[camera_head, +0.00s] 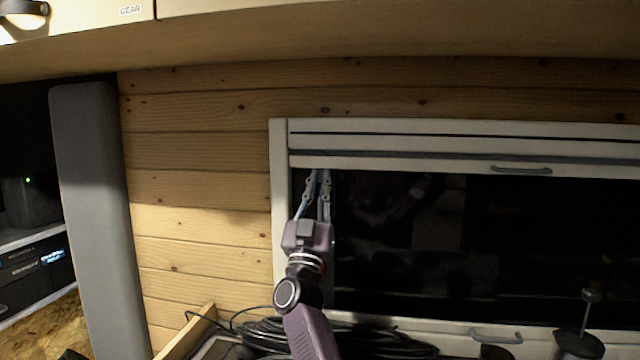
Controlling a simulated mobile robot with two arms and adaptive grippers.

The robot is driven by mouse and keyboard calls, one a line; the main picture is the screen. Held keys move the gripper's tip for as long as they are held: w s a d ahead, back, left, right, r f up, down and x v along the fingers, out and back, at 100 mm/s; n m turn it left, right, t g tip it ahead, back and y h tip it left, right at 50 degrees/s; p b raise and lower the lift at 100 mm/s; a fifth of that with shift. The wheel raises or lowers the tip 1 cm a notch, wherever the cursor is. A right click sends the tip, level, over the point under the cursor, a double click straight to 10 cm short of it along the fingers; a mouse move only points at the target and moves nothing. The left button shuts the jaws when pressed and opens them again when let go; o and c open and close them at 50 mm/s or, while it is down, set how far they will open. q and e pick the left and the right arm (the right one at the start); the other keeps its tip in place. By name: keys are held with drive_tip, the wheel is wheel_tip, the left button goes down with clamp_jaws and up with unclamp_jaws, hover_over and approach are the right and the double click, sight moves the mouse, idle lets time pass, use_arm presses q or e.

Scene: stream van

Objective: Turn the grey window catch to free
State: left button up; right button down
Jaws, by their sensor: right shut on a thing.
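The window (420,240) has a pale frame and dark glass, with a pale blind or top rail (400,156) across its upper part. My right gripper (319,176) reaches up from below to the upper left of the window, just under the rail. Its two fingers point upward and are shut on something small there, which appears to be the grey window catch. The catch is mostly hidden by the fingers, so its angle cannot be told. My left gripper is not in view.
A grey handle (521,170) is on the rail and another (496,336) on the lower frame. Coiled black cable (262,333) lies below the window. A dark object with an upright rod (578,344) stands at the lower right. An overhead cabinet (350,32) spans the top.

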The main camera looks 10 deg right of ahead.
drive_tip(key=shift+f, duration=0.1)
drive_tip(key=c, duration=2.3)
unclamp_jaws()
